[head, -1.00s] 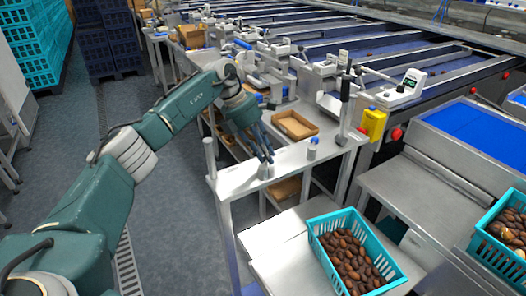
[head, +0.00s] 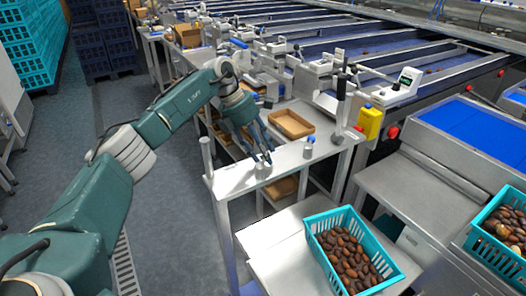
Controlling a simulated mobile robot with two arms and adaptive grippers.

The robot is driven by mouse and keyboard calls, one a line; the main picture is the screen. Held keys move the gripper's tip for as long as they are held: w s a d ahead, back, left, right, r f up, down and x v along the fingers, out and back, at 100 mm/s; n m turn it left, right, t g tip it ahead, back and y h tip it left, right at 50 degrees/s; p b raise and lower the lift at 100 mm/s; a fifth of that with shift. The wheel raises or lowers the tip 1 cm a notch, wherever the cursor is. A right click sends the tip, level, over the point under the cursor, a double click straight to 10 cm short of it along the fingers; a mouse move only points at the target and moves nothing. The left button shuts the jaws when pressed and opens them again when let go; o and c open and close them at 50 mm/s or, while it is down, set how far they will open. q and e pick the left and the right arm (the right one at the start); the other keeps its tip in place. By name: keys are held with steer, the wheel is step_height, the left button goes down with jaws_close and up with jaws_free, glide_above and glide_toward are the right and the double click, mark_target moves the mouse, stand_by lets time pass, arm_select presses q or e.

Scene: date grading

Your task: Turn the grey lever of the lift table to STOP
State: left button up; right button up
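The white table (head: 232,180) stands in the middle, with a short grey upright piece (head: 262,170) on its top near the left end. It may be the lever; its shape and any STOP marking are too small to make out. My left gripper (head: 262,160) points down just above this piece, its dark fingers a little apart. I cannot tell whether they touch it. A second small grey piece with a blue top (head: 309,147) stands farther right on the table. A taller lever with a black handle (head: 341,90) rises at the right end. My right gripper is not in view.
A teal crate of dates (head: 312,236) stands in front of the table, and another (head: 472,242) is at the right edge. A shallow brown tray (head: 291,124) lies behind the table. A yellow box (head: 370,123) is at the right. Grey floor (head: 180,200) is clear at left.

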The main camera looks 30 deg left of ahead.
arm_select(q)
steer(key=v, duration=1.2)
